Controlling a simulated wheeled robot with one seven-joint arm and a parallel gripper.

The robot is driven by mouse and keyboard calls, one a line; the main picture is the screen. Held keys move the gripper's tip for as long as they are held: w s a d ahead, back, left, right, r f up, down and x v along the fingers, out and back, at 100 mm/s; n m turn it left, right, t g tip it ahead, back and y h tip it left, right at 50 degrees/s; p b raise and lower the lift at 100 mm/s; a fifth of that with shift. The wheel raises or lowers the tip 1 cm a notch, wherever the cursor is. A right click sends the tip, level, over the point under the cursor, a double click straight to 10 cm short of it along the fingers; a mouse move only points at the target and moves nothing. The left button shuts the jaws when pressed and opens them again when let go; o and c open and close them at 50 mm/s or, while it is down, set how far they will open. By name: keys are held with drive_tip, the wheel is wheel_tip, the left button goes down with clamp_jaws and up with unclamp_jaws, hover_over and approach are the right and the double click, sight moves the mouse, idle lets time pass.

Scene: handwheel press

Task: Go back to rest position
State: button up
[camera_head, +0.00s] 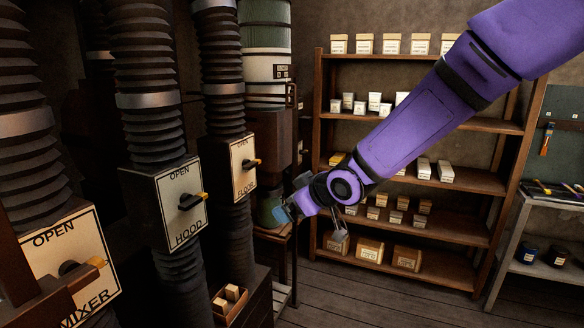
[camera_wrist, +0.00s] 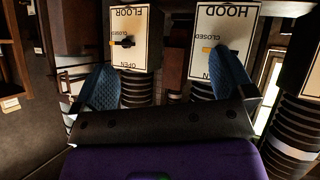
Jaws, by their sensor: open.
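My purple arm reaches in from the upper right in the head view. My gripper (camera_head: 284,211) is at its lower left end, in front of the pipes and right of the FLOOR box. In the wrist view my gripper (camera_wrist: 165,82) has its two blue fingers wide apart, with nothing between them. The HOOD box (camera_head: 180,205) and FLOOR box (camera_head: 243,167) each have a lever pointing right in the head view. The wrist view shows the HOOD plate (camera_wrist: 222,25) and FLOOR plate (camera_wrist: 135,22) upside down, beyond the fingers.
A MIXER box (camera_head: 62,270) with a yellow-tipped lever is at the lower left. A wooden shelf (camera_head: 430,270) with several small boxes stands behind my arm. A grey bench (camera_head: 545,268) is at the right. A small wooden crate (camera_head: 229,306) is low in front. The floor (camera_head: 370,303) before the shelf is clear.

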drive_tip(key=s+d+r+m+h, duration=0.3)
drive_tip(key=s+d+r+h, duration=0.15)
drive_tip(key=d, duration=0.55)
drive_tip(key=s+d+r+m+h, duration=0.3)
drive_tip(key=s+d+r, duration=0.25)
drive_tip(key=d, duration=0.45)
drive_tip(key=s+d+m+g, duration=0.1)
drive_tip(key=s+d+m, duration=0.1)
drive_tip(key=s, duration=0.5)
drive_tip(key=s+d+r+m+g, duration=0.1)
drive_tip(key=s+d+m, duration=0.1)
drive_tip(key=s+d, duration=0.2)
drive_tip(key=s+d+m+g, duration=0.1)
drive_tip(key=s+d, duration=0.2)
drive_tip(key=s, duration=0.7)
drive_tip(key=shift+d+r+m, duration=0.2)
drive_tip(key=shift+d+m, duration=0.2)
